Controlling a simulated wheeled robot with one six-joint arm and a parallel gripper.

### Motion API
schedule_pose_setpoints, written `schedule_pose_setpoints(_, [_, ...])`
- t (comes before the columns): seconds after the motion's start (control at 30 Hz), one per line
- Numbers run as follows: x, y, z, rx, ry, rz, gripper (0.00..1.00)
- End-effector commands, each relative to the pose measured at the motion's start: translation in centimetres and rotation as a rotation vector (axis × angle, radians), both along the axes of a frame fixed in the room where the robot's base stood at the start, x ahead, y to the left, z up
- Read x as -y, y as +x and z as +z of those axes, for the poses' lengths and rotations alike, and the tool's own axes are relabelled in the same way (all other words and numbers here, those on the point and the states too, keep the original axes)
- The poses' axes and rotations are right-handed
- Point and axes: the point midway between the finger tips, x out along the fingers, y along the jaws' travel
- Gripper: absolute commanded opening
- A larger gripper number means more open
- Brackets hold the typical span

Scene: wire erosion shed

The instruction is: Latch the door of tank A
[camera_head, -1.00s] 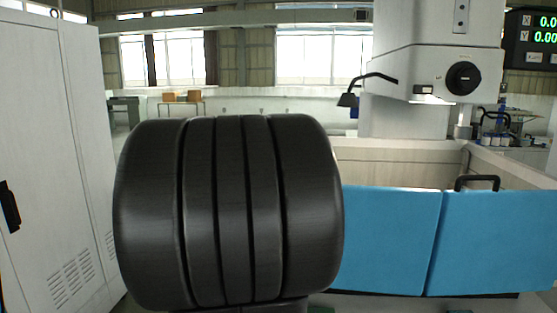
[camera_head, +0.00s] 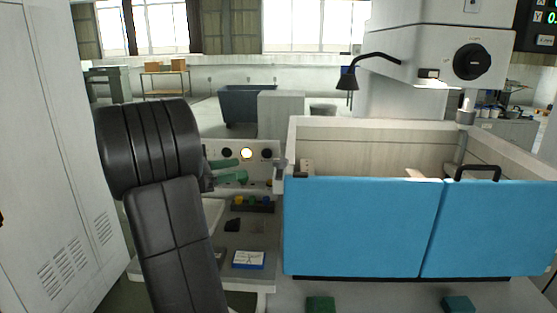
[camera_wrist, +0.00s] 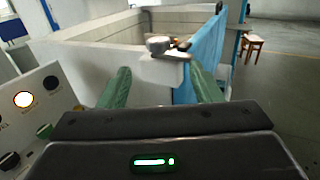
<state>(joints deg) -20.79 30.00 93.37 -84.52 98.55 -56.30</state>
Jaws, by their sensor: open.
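The tank (camera_head: 380,122) is a pale open-topped box, with its blue front door panels, left (camera_head: 360,228) and right (camera_head: 490,228), standing upright along its front. A grey round latch part (camera_head: 280,170) sits at the tank's front left corner; it shows closer in the wrist view (camera_wrist: 158,45), beside the edge of the blue door (camera_wrist: 205,55). My gripper (camera_head: 238,170) has green fingers, open and empty, pointing toward that corner from the left. In the wrist view my gripper (camera_wrist: 160,85) has the latch part ahead, between and beyond its fingertips. I cannot tell whether the latch is engaged.
A control panel (camera_head: 208,152) with knobs and a lit button is close beside my gripper. Below it are a shelf and a small blue-and-white box (camera_head: 249,260). A white cabinet (camera_head: 45,150) stands at left. The machine head with a lamp (camera_head: 347,78) is above the tank.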

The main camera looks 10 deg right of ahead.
Motion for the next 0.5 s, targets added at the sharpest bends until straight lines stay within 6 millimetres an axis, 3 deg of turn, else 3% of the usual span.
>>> schedule_pose_setpoints(0.5, [9.8, 1.8, 0.0, -0.001, 0.003, -0.006, 0.58])
